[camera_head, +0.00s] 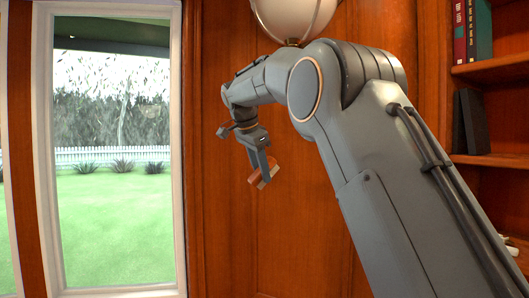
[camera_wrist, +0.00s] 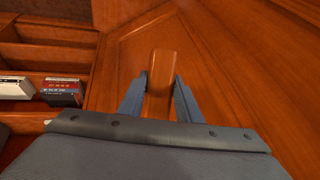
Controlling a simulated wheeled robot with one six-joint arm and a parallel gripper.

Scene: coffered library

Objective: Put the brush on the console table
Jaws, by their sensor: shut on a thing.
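The brush (camera_head: 267,174) is a small brown block-like thing with a pale side, held tilted between the fingertips of my gripper (camera_head: 264,172) in the head view. In the wrist view the brush (camera_wrist: 160,75) shows its brown wooden top, upright between the two blue-grey fingers of my gripper (camera_wrist: 159,97). My gripper is shut on it and holds it in the air in front of wood panelling. I cannot make out the console table in either view.
A wooden bookshelf (camera_head: 490,72) with books (camera_head: 472,32) stands at the right. A tall window (camera_head: 112,150) is at the left. The wood-panelled wall (camera_head: 225,240) fills the middle. In the wrist view, shelves with books (camera_wrist: 62,92) are at the left.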

